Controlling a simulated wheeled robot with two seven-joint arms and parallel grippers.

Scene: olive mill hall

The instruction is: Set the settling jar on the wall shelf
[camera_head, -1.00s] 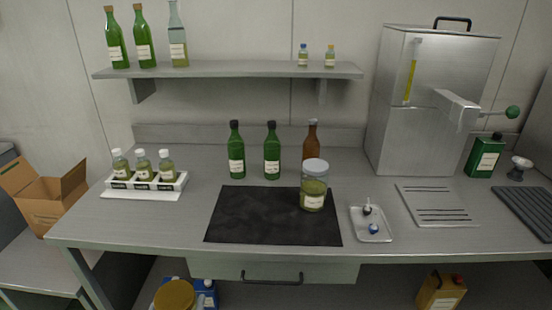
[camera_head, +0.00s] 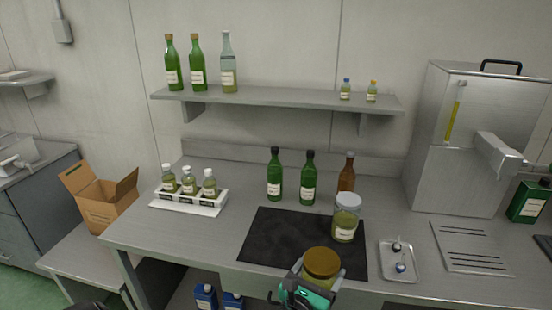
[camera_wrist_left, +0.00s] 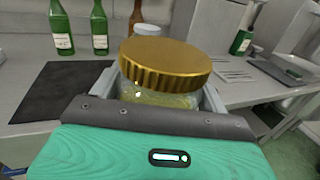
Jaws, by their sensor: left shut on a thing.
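A squat glass jar with a ribbed gold lid (camera_head: 322,263) is held in my left gripper (camera_head: 308,285) at the front edge of the workbench. In the left wrist view the gold-lidded jar (camera_wrist_left: 165,62) stands upright between the two grey fingers, with yellow-green contents; its lower part is hidden by the gripper body. The wall shelf (camera_head: 290,98) hangs above the bench, further back and higher than the jar. A second jar, with a pale lid (camera_head: 347,201), stands on the black mat (camera_head: 275,240) behind it. My right gripper is not in view.
Green bottles (camera_head: 196,65) and a clear bottle (camera_head: 228,65) stand at the shelf's left, two small vials (camera_head: 345,90) at its right. The shelf's middle is free. Below stand two green bottles (camera_head: 275,175) and a brown bottle (camera_head: 346,173). A steel tank (camera_head: 460,140) is right.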

